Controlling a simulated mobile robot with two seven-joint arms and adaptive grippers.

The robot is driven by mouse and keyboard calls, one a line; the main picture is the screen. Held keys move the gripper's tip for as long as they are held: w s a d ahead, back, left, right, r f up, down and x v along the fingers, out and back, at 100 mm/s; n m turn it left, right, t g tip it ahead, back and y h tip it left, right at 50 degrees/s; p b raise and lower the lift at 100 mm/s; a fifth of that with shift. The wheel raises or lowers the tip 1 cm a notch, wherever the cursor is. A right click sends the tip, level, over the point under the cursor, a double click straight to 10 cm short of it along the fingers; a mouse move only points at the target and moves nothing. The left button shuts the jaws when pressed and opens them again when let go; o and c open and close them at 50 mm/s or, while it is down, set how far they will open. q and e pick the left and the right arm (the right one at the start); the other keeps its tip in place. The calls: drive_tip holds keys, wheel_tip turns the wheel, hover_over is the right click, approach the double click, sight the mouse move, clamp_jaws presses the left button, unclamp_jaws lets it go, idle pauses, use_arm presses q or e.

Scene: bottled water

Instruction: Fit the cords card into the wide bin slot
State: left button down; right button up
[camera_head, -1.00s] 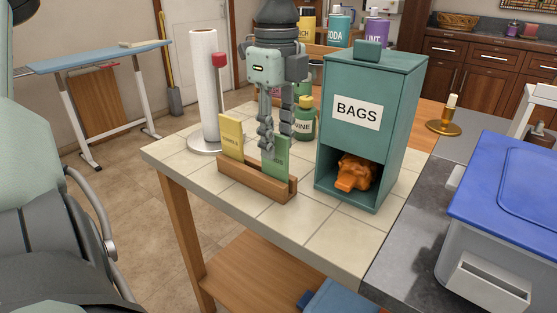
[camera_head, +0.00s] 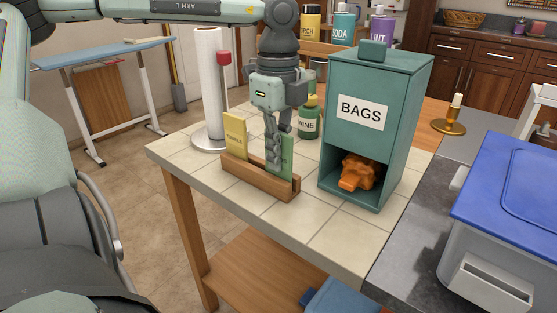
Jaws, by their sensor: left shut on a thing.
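A wooden card holder (camera_head: 257,180) stands on the tiled table top. A yellow card (camera_head: 235,136) with small lettering I cannot read stands upright in its left part. A green card (camera_head: 288,160) stands in its right part, its face mostly hidden. My left gripper (camera_head: 275,164) points down over the holder and is shut on the green card, which is still in the holder. I cannot read which card is the cords one. At the lower right, a pale bin with a blue lid (camera_head: 520,180) has a wide pocket (camera_head: 488,288) on its front. My right gripper is not in view.
A green BAGS dispenser (camera_head: 400,90) with an orange bundle (camera_head: 359,173) stands just right of the holder. A paper towel roll (camera_head: 208,90) and a green bottle (camera_head: 309,122) stand behind.

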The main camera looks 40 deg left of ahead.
use_arm(q)
wheel_tip(320, 180, up, 18)
idle(0.6)
